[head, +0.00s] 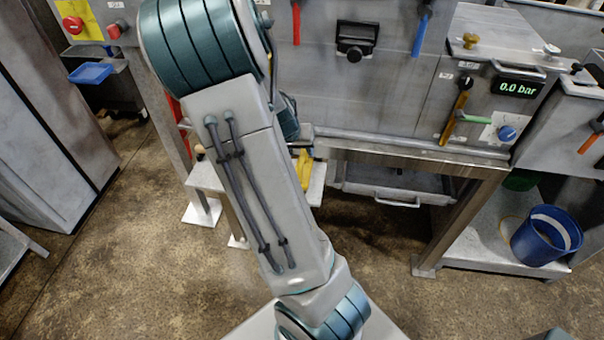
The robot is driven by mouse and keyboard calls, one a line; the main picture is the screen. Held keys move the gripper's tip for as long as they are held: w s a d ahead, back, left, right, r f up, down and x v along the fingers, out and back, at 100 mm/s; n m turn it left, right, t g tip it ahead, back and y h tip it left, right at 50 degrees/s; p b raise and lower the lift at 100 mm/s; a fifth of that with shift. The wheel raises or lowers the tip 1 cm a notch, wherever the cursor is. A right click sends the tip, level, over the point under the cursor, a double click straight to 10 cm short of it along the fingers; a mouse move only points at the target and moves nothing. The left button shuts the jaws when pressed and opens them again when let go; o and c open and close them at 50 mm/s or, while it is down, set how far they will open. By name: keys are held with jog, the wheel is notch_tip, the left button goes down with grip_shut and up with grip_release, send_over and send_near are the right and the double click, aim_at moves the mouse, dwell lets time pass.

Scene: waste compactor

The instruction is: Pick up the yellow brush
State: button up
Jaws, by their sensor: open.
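A yellow object (304,170), likely the yellow brush, lies on a small grey bench (316,188) under the machine front. It shows just right of my arm, which hides part of it and much of the bench. Its full shape cannot be made out. My arm runs from the bottom middle up to the top left. A teal part of my arm shows behind it, a little above the yellow object. My gripper is hidden behind the arm, so its place relative to the yellow object cannot be seen.
The grey machine (395,75) fills the back, with red and blue handles and a pressure display (517,88). A drawer (395,190) sits under its ledge. A blue bucket (546,236) stands at the right on a low shelf. A grey cabinet (40,130) stands left. Floor is free on both sides.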

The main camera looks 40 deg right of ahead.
jog(key=shift+x, duration=2.95)
jog(key=shift+s+a, duration=0.15)
grip_shut()
